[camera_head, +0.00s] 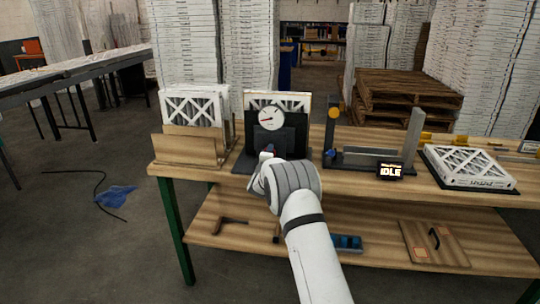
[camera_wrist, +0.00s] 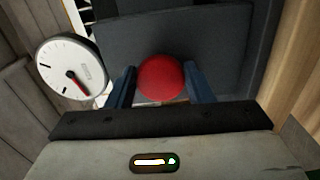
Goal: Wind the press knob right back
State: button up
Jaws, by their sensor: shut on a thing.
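The press (camera_head: 289,138) is a dark block standing on the bench, with a round white gauge (camera_head: 271,118) on top. The gauge also shows in the wrist view (camera_wrist: 70,68), with a red needle. The red press knob (camera_wrist: 161,78) sits at the front of the press, between the two blue fingers of my gripper (camera_wrist: 163,88). My gripper is shut on the knob. In the head view my wrist hides most of the knob and the fingers.
A wooden holder (camera_head: 187,147) with white filters stands left of the press. The lower shelf (camera_head: 375,252) holds several items.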

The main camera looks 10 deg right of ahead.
jog(key=shift+f+n, duration=0.15)
jog(key=shift+n, duration=0.25)
jog(key=o, duration=0.8)
jog(key=shift+a, duration=0.1)
jog(key=shift+o, duration=0.8)
jog(key=b+v, duration=0.1)
jog(key=v, duration=0.6)
jog(key=shift+s+b, duration=0.3)
jog(key=shift+s, duration=0.05)
